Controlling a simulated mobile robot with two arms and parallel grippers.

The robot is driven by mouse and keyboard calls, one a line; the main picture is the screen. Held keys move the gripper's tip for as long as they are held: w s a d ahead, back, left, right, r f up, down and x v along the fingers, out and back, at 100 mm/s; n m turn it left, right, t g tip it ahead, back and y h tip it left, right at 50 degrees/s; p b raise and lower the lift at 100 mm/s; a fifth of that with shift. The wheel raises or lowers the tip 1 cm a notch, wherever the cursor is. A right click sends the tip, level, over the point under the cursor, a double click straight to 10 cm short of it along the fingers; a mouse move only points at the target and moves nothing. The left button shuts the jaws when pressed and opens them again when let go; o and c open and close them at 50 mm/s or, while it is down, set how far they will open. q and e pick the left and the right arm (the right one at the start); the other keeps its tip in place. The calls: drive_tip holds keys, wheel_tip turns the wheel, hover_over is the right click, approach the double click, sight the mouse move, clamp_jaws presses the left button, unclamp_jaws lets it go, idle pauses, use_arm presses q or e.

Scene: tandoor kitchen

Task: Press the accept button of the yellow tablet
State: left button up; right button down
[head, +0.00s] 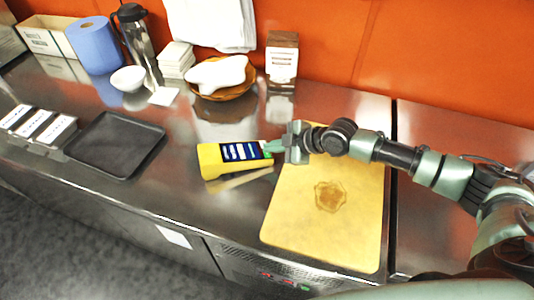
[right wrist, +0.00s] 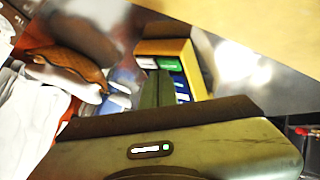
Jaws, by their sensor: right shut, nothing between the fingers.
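The yellow tablet (head: 209,160) lies on the steel counter, left of the cutting board, with its dark screen of white and blue rows facing up. My right gripper (head: 269,147) is shut and empty, its fingertips at the right end of the screen. In the right wrist view, the tablet (right wrist: 168,45) shows a green patch and a white patch on its screen, just beyond the shut fingers (right wrist: 158,84). The fingers hide part of the screen there. I cannot tell whether they touch it. My left gripper is not in view.
A yellow cutting board (head: 290,220) lies under my right arm. A dark tray (head: 115,145) and small boxes (head: 38,126) are on the left. A wooden plate (head: 228,94), a carton (head: 282,55), a bowl (head: 128,79) and a flask (head: 138,45) stand behind.

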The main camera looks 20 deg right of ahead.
drive_tip(key=shift+f+b, duration=0.3)
drive_tip(key=shift+f, duration=0.05)
idle(0.6)
drive_tip(key=shift+r, duration=0.1)
drive_tip(key=shift+r+p, duration=0.5)
drive_tip(key=shift+r, duration=0.3)
drive_tip(key=r+p, duration=0.2)
drive_tip(key=r, duration=0.1)
drive_tip(key=r+p, duration=0.1)
drive_tip(key=shift+d+r, duration=0.4)
drive_tip(key=shift+s+f, duration=0.1)
drive_tip(key=shift+f, duration=0.05)
idle(0.6)
